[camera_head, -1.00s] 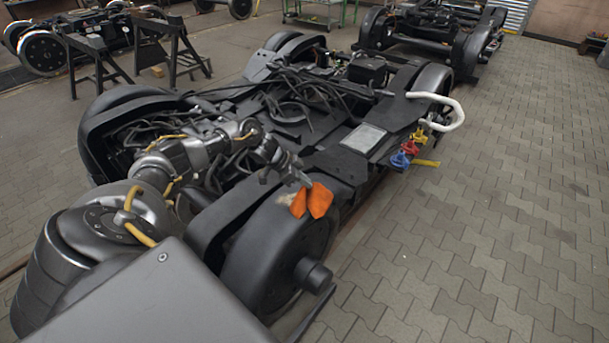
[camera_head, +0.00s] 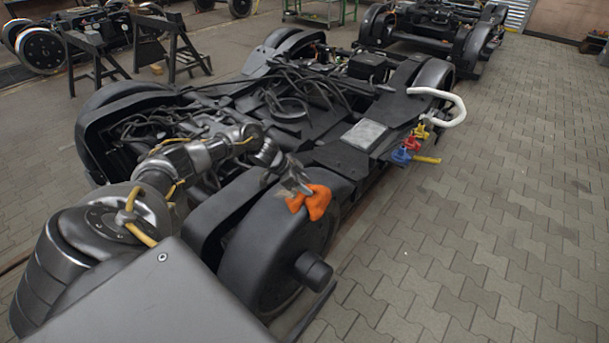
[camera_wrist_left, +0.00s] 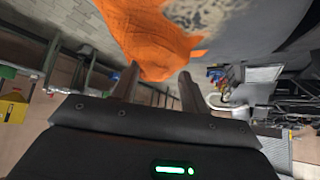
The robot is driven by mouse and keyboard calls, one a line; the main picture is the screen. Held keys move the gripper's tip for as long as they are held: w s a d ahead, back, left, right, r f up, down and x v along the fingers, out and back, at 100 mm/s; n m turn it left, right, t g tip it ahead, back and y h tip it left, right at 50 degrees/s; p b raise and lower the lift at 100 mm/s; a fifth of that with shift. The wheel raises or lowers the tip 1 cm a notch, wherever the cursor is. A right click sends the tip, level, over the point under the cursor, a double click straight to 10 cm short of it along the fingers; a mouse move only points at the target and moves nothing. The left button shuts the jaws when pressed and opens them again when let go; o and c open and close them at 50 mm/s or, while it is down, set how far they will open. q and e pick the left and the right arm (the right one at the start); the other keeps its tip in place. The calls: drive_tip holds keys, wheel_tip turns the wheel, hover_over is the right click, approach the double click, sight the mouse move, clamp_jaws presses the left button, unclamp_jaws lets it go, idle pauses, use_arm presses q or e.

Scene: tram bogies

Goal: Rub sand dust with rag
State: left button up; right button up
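The orange rag (camera_head: 318,203) lies bunched against the upper rounded surface of the near black wheel cover (camera_head: 255,240). My left gripper (camera_head: 297,187) reaches down to it from the left, its fingertips at the rag's upper edge. In the left wrist view, the rag (camera_wrist_left: 150,35) fills the top middle and its lower tip sits between the two spaced fingers (camera_wrist_left: 158,78); the gripper holds it. A tan, speckled patch of sand dust (camera_wrist_left: 203,12) shows on the dark surface right beside the rag. In the head view the rag and gripper largely hide it. My right gripper is out of view.
The bogie frame with cables (camera_head: 290,105) stretches away behind the cover. A white curved pipe (camera_head: 455,108) and blue, red and yellow valves (camera_head: 412,145) stick out at its right side. Open paved floor (camera_head: 500,220) lies to the right. Black stands (camera_head: 170,45) stand at the back left.

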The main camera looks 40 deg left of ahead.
sight(305, 197)
use_arm(q)
drive_tip(key=o, duration=0.5)
drive_tip(key=shift+o, duration=0.2)
drive_tip(key=shift+f, duration=0.15)
drive_tip(key=shift+f+b, duration=1.1)
drive_tip(key=shift+f, duration=0.45)
drive_tip(key=shift+r, duration=0.1)
drive_tip(key=shift+c, duration=0.7)
clamp_jaws()
